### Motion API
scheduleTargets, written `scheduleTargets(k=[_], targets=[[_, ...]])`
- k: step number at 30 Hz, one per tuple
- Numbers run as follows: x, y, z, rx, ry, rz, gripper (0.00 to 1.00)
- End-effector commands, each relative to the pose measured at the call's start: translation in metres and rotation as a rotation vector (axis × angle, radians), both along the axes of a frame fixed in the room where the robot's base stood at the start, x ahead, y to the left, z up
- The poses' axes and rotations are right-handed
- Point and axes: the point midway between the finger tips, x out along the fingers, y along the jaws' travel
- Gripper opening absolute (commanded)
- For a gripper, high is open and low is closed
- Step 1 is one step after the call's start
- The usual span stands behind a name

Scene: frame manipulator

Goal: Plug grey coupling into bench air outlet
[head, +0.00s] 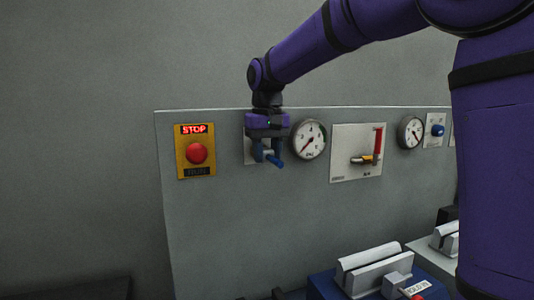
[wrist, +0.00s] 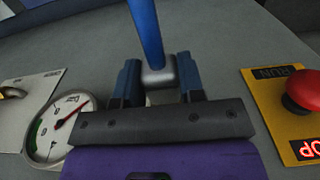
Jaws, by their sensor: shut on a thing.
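My gripper (head: 266,152) is at the grey wall panel, between the red stop button and a round gauge. In the wrist view its two blue fingers (wrist: 160,78) are shut on the grey coupling (wrist: 158,74), one on each side. A blue hose (wrist: 147,30) runs from the coupling; its short blue end (head: 274,161) also shows below the gripper in the head view. A pale plate (head: 249,156) shows behind the gripper, mostly covered by it. The outlet itself is hidden, so I cannot tell whether the coupling touches it or sits in it.
The yellow stop-button plate (head: 196,171) is left of my gripper. A gauge (head: 308,140) is close on its right, then a valve plate (head: 345,140) with a yellow valve and red lever. Another gauge (head: 411,132) and a blue knob (head: 438,131) are farther right. Vise-like blocks (head: 372,270) stand below.

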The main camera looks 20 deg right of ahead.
Motion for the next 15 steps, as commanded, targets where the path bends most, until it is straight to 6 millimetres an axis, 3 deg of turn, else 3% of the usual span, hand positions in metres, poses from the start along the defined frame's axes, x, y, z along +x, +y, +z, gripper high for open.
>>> scheduleTargets(k=[15], targets=[[0.0051,0.0001,0.0002,0.000,0.000,0.000,0.15]])
